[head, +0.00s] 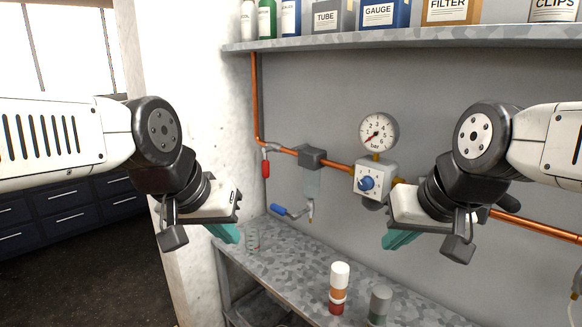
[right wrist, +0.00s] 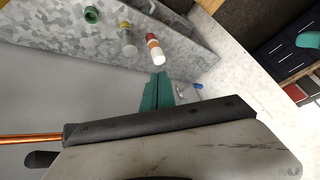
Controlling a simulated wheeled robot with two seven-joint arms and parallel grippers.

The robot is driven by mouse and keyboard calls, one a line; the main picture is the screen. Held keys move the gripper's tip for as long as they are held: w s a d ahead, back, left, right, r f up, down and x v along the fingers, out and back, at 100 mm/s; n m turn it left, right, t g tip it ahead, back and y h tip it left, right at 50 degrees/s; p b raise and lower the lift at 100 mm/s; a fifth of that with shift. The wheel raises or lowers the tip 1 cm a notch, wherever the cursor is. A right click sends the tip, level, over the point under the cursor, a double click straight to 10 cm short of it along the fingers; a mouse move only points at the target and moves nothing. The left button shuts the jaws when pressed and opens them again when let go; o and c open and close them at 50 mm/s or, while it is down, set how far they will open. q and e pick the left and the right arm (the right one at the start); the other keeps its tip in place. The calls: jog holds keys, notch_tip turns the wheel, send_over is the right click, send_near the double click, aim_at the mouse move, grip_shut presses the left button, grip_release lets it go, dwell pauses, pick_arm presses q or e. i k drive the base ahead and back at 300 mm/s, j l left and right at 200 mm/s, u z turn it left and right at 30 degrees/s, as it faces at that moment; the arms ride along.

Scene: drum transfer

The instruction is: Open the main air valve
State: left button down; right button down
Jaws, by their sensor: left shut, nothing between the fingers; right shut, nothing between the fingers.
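In the head view a copper pipe (head: 257,100) comes down the wall and bends right. Near the bend a valve with a red lever handle (head: 265,169) hangs down from the pipe. To its right is a grey filter unit (head: 312,157) with a clear bowl; a blue lever handle (head: 279,210) sits low beside it. My left gripper (head: 226,233) is shut and empty, below and left of the red handle. My right gripper (head: 398,239) is shut and empty, below and right of the regulator; its teal fingers also show in the right wrist view (right wrist: 157,92).
A regulator with a blue knob (head: 366,183) and a pressure gauge (head: 379,132), needle low, follow on the pipe. A shelf (head: 400,40) with boxes runs above.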

aim_at(264, 164)
jog(key=i+u, duration=0.1)
jog(key=u, duration=0.3)
jog(key=i+j, duration=0.15)
jog(key=i, duration=0.25)
jog(key=i+j+u, duration=0.15)
jog(key=i, duration=0.25)
